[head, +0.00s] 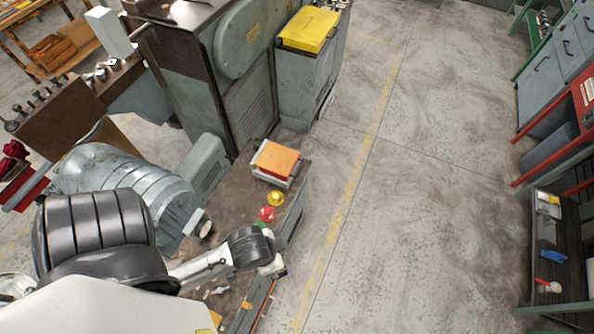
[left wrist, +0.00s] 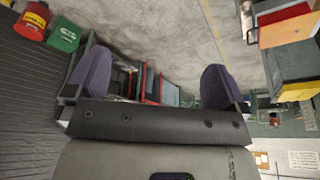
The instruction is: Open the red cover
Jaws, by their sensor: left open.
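A box with an orange-red lid (head: 277,158) sits on the brown cabinet top, right of the machine. It looks closed, and I take it to be the red cover. It also shows at the upper right of the left wrist view (left wrist: 287,27). My left gripper (head: 272,264) is below the box in the head view, by the cabinet's near edge. In the left wrist view its two dark fingers (left wrist: 155,85) stand wide apart with nothing between them, clear of the box. Its fingertips are hard to make out in the head view. My right gripper is not in view.
A yellow knob (head: 276,198) and a red knob (head: 267,213) stand between box and gripper; a green one (left wrist: 64,35) is beside them. A yellow cover (head: 309,30) tops the machine behind. Open floor (head: 400,200) lies right, with shelves beyond.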

